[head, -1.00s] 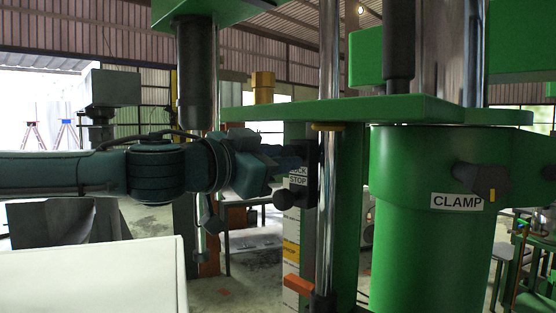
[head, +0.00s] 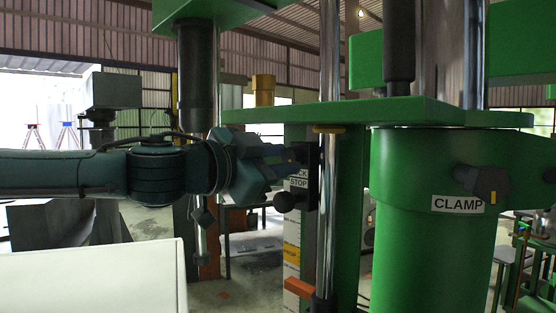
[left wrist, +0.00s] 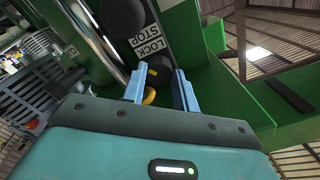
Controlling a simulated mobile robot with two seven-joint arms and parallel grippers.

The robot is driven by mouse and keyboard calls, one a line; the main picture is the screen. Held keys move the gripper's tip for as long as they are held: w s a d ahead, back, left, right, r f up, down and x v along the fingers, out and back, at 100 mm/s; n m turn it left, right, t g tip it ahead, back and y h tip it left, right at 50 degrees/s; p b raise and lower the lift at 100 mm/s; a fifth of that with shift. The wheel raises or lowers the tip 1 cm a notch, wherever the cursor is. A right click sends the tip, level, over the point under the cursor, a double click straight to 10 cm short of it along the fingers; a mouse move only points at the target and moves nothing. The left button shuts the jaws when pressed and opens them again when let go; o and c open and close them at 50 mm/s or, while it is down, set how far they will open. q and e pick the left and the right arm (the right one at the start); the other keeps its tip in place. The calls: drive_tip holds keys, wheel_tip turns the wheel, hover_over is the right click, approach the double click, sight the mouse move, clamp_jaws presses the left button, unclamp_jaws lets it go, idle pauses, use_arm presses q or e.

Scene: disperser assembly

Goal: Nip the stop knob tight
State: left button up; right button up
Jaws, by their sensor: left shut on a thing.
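The stop knob (left wrist: 158,74) is dark with a small yellow mark, seen in the left wrist view beside the white LOCK STOP label (left wrist: 149,42). My left gripper (left wrist: 159,85) has its two blue fingers on either side of it and is shut on it. In the head view my left gripper (head: 290,158) reaches in from the left to the black stop block (head: 312,180), and its body hides the knob there. The label (head: 299,180) is partly covered. My right gripper is in neither view.
A black ball handle (head: 285,201) sticks out just below the gripper. A green plate (head: 370,111) is close above. The green cylinder (head: 430,255) with a CLAMP label stands to the right.

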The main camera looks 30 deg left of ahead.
use_arm(q)
drive_tip(key=o, duration=1)
drive_tip(key=shift+c, duration=0.2)
drive_tip(key=v, duration=1.3)
drive_tip(key=shift+s, duration=0.1)
